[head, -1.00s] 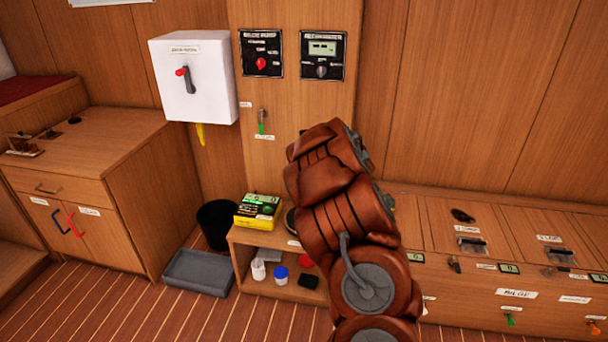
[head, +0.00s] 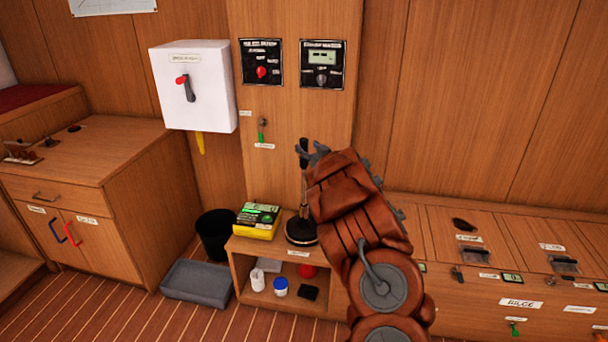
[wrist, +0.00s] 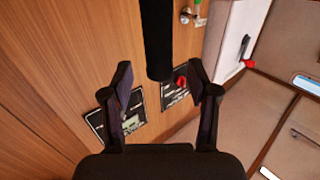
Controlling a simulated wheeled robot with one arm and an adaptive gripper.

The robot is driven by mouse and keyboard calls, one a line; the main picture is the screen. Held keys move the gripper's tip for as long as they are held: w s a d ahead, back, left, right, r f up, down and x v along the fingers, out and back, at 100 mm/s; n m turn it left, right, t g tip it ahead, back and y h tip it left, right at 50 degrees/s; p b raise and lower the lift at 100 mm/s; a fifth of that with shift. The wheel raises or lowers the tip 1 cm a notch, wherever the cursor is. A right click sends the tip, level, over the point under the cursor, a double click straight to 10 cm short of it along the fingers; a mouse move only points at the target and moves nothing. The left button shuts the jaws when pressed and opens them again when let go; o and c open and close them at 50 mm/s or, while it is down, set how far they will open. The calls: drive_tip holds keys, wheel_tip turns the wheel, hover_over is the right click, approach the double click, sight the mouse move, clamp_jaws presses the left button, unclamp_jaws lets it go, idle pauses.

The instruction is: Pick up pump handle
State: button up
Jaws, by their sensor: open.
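The pump handle (head: 303,150) is a black grip on top of a thin upright rod. The rod rises from a round black base (head: 301,233) on the low wooden cabinet in the head view. My gripper (head: 311,152) is at the height of the grip, just to its right. In the wrist view the black grip (wrist: 157,40) comes down from the top edge, and its end appears between the two fingertips of my open gripper (wrist: 160,78). There is a gap on both sides of it. My arm hides the area right of the rod.
A yellow-and-black box (head: 257,221) stands left of the pump base. Behind are a wall panel with a red knob (head: 261,72), a display panel (head: 322,64) and a white switch box (head: 193,86). A grey tray (head: 199,281) and black bin (head: 215,235) are on the floor.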

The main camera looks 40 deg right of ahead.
sight(306, 146)
drive_tip(key=shift+x, duration=1.8)
drive_tip(key=shift+d, duration=0.1)
drive_tip(key=shift+c, duration=0.2)
clamp_jaws()
